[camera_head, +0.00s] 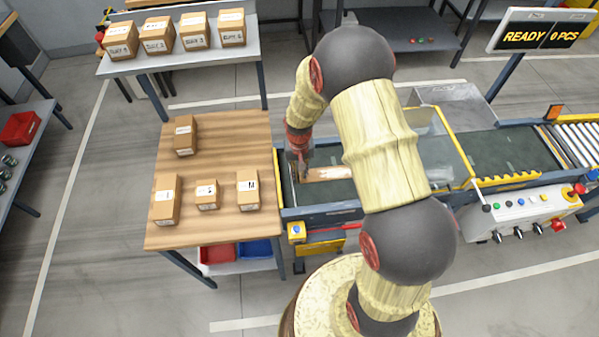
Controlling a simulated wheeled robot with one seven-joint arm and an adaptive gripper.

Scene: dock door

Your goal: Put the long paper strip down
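A long, flat brown strip (328,174), seemingly the paper strip, shows over the dark belt at the left end of the conveyor (340,192). Its right part passes close to my arm in the picture. My gripper (301,172) points down at the strip's left end, near the edge of the wooden table (225,140). The fingertips are small and dark, so I cannot tell whether they are shut on the strip or apart from it. I also cannot tell whether the strip touches the belt.
Several cardboard boxes stand on the wooden table, one at its right (248,190). More boxes stand on the grey back table (180,56). A clear guard with a yellow frame (432,143) spans the conveyor. A control panel (525,213) is at right. The sign (541,36) reads "READY 0 PCS".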

